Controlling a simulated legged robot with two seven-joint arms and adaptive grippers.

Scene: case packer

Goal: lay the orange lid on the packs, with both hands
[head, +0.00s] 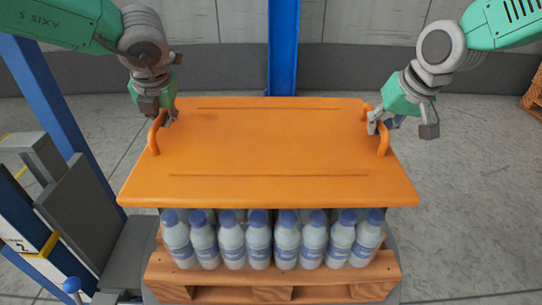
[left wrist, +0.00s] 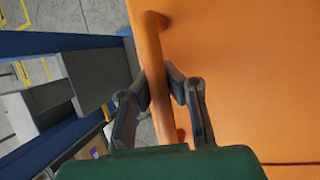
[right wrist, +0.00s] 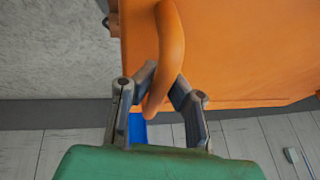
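The orange lid (head: 270,150) is a wide flat panel, roughly level, over rows of bottle packs (head: 259,240) with blue caps. Its near edge hangs just over the caps; I cannot tell whether it touches them. My left gripper (head: 168,116) is shut on the lid's left handle (head: 153,138); in the left wrist view the fingers (left wrist: 155,82) close in on both sides of the bar. My right gripper (head: 378,120) is at the right handle (head: 384,141); in the right wrist view its fingers (right wrist: 163,82) press around the bar. The lid hides most of the packs.
The bottles stand on a wooden pallet (head: 270,278). A blue post (head: 283,50) rises behind the lid. Grey and blue machine parts (head: 85,215) stand close on the left. The floor (head: 470,200) on the right is clear, with another pallet (head: 534,95) at the far edge.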

